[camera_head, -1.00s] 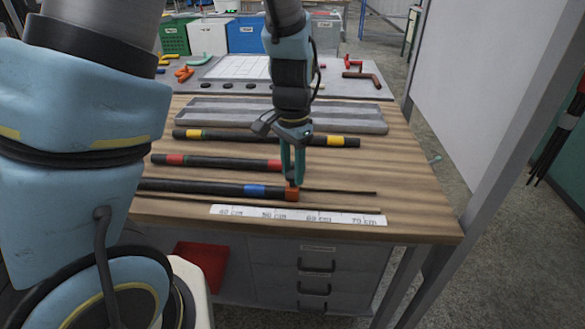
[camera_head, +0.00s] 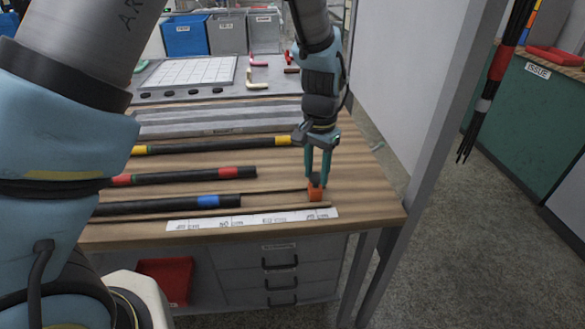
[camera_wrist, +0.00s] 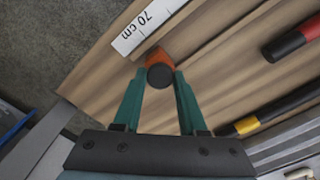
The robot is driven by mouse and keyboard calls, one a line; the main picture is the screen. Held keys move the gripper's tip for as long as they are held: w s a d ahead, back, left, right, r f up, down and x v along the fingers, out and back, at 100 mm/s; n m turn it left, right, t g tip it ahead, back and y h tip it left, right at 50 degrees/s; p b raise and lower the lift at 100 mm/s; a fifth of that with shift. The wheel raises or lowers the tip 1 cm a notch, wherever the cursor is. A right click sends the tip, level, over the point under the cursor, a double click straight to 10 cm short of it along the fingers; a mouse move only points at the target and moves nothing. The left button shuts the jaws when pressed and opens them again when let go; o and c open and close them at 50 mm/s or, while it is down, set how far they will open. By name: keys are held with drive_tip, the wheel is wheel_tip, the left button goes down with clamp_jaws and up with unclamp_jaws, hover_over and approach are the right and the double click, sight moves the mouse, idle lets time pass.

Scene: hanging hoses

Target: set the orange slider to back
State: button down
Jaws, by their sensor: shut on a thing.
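The small orange slider (camera_head: 315,193) sits on a thin dark rail (camera_head: 270,191) near the front right of the wooden bench. It is beyond the right end of the white ruler's middle, and in the wrist view the slider (camera_wrist: 160,60) is close to the 70 cm mark. My gripper (camera_head: 317,180) points down with its teal fingers shut on the slider. In the wrist view the fingertips are on either side of its dark round top. The black hose with a blue band (camera_head: 180,204) lies to the left, with a gap between its end and the slider.
The white ruler (camera_head: 240,220) lies along the bench's front edge. Hoses with red (camera_head: 185,177) and yellow (camera_head: 215,145) bands lie behind. A grey tray (camera_head: 215,121) stands farther back. A grey post (camera_head: 437,130) rises beside the bench's right edge.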

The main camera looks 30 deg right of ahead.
drive_tip(key=shift+s+d+r, duration=0.1)
drive_tip(key=shift+s+d, duration=0.2)
drive_tip(key=shift+d, duration=0.4)
drive_tip(key=shift+c, duration=2.3)
unclamp_jaws()
wheel_tip(320, 180, up, 11)
drive_tip(key=b, duration=0.2)
